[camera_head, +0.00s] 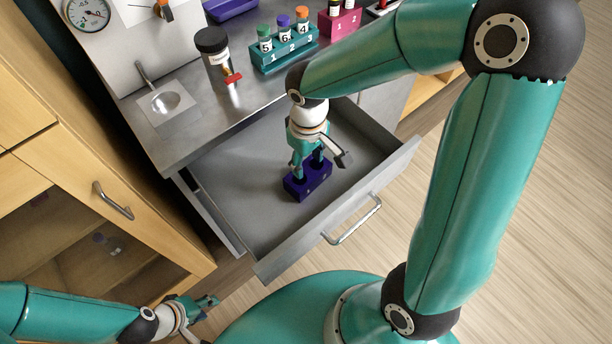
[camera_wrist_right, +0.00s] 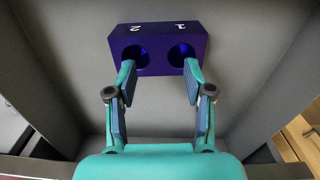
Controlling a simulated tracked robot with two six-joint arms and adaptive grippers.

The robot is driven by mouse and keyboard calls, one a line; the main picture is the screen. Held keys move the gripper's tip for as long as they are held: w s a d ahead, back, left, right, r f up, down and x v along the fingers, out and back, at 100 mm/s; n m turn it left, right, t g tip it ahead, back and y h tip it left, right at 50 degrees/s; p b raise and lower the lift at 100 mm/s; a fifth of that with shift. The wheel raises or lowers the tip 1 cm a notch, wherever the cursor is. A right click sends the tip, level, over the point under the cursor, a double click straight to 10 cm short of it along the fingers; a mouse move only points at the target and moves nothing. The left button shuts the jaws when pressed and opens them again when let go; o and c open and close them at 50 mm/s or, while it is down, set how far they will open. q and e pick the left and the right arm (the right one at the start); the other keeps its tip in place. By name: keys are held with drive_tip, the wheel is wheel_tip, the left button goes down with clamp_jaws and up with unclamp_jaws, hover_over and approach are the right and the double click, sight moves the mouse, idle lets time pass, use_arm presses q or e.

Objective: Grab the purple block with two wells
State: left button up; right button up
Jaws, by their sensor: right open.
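The purple block with two wells (camera_head: 308,182) sits on the floor of the open grey drawer (camera_head: 240,213). In the right wrist view the purple block (camera_wrist_right: 158,42) shows its two round empty wells and the white marks 1 and 2. My right gripper (camera_head: 306,172) reaches down into the drawer at the block. In the right wrist view its fingers (camera_wrist_right: 159,75) are open, with the tips at the near side of the block; I cannot tell whether they touch it. My left gripper (camera_head: 208,302) is low at the left, away from the drawer; its jaws are too small to judge.
The grey counter (camera_head: 185,133) above the drawer holds a teal rack (camera_head: 285,58) with several capped vials, a black-lidded jar (camera_head: 214,50), a pink block (camera_head: 340,22) and a purple tray (camera_head: 228,8). The drawer walls surround my right gripper. A wooden cabinet (camera_head: 100,200) stands at left.

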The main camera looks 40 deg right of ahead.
sight(308, 171)
drive_tip(key=shift+d+f, duration=0.1)
drive_tip(key=shift+f, duration=2.95)
clamp_jaws()
